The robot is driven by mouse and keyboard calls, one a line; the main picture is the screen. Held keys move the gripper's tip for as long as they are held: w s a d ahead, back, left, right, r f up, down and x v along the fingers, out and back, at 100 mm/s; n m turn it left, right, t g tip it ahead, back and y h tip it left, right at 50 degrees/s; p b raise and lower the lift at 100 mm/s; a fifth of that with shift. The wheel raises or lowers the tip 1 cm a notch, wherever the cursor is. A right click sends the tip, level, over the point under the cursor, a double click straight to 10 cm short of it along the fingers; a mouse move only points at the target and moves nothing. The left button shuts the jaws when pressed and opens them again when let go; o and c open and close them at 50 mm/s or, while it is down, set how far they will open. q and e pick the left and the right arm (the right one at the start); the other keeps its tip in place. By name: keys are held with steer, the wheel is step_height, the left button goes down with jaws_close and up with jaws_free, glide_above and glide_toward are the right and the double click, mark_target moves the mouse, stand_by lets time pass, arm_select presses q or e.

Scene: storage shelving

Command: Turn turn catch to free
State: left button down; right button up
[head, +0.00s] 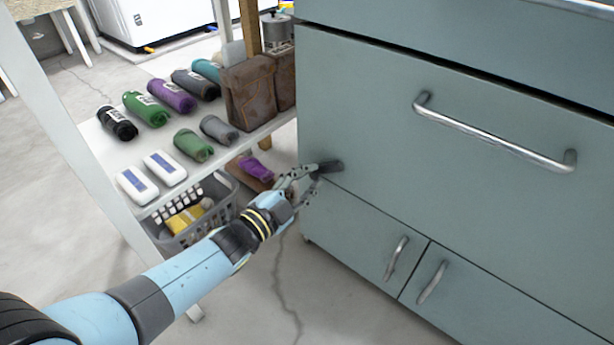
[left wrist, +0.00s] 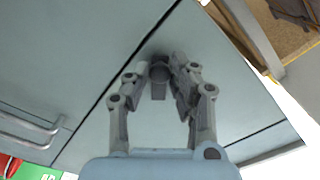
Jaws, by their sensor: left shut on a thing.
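The turn catch (head: 329,166) is a small dark grey piece on the left edge of the grey-green cabinet (head: 380,130), near the seam between the large drawer front and the lower doors. My left gripper (head: 314,180) reaches it from the lower left and is shut on it. In the left wrist view the catch (left wrist: 159,78) sits between the two fingers of the left gripper (left wrist: 160,85), against the panel beside the dark seam. The fingers partly hide the catch, so its exact angle is hard to tell. My right gripper is not in view.
A long metal handle (head: 495,138) crosses the drawer front. Two small handles (head: 397,258) sit on the lower doors. A white shelf (head: 165,200) with rolled bags, boxes and a grey basket (head: 215,230) stands close left of the gripper.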

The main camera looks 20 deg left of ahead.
arm_select(q)
steer(key=shift+n, duration=0.6)
steer(key=n+p, duration=0.1)
steer(key=n, duration=0.6)
steer(key=shift+f+p, duration=0.1)
steer(key=shift+p, duration=0.25)
steer(key=shift+n, duration=1)
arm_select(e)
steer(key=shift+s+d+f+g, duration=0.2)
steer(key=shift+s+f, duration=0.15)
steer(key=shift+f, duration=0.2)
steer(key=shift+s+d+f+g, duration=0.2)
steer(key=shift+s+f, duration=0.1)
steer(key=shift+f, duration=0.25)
arm_select(q)
steer(key=shift+s, duration=0.1)
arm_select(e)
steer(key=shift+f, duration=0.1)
arm_select(q)
steer(key=c, duration=1.2)
jaws_free()
steer(key=shift+o, duration=0.2)
